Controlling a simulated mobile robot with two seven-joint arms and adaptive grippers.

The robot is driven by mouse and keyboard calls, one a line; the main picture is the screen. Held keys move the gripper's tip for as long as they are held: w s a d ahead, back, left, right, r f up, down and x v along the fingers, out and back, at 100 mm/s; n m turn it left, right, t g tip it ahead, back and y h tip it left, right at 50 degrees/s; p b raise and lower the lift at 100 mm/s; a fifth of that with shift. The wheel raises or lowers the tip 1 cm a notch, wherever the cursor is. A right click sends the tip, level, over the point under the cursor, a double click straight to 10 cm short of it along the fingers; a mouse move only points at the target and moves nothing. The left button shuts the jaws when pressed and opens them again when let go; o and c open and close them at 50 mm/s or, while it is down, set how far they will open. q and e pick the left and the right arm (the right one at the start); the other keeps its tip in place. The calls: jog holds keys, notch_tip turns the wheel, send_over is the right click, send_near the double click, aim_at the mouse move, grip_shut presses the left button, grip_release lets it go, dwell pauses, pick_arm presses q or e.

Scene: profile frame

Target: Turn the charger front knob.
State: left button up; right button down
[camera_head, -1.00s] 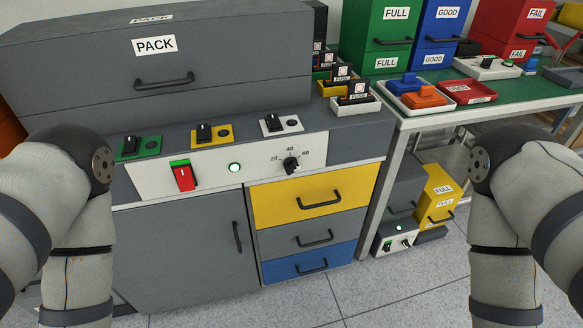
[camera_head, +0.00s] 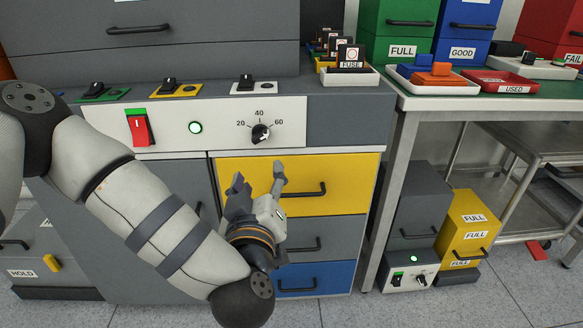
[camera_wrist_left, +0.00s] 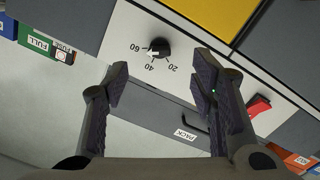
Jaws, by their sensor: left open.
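The black front knob (camera_head: 261,133) sits on the white panel of the grey cabinet, below a scale marked 20, 40 and 60. In the left wrist view the knob (camera_wrist_left: 159,48) appears upside down, its white mark on the 40-to-60 side. My left gripper (camera_head: 259,177) is open and empty, in front of the yellow drawer and below the knob. In the wrist view the knob lies beyond and between the open fingers (camera_wrist_left: 161,76), apart from them. My right gripper is not in view.
A red rocker switch (camera_head: 138,127) and lit green lamp (camera_head: 195,128) share the panel. Black switches (camera_head: 245,83) line the ledge above. The yellow drawer's handle (camera_head: 305,190) sticks out near my gripper. A small floor box (camera_head: 408,278) also has a knob.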

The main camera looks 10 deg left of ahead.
aim_at(259, 138)
pick_arm(q)
jog(key=shift+n+t+y, duration=0.3)
jog(key=shift+n+y, duration=0.1)
jog(key=x, duration=0.4)
jog(key=r+b+x, duration=0.1)
jog(key=x, duration=0.3)
jog(key=b+x, duration=0.1)
jog(key=x, duration=0.3)
jog(key=shift+w+a+r, duration=0.2)
jog(key=shift+w+a, duration=0.15)
jog(key=c, duration=1.1)
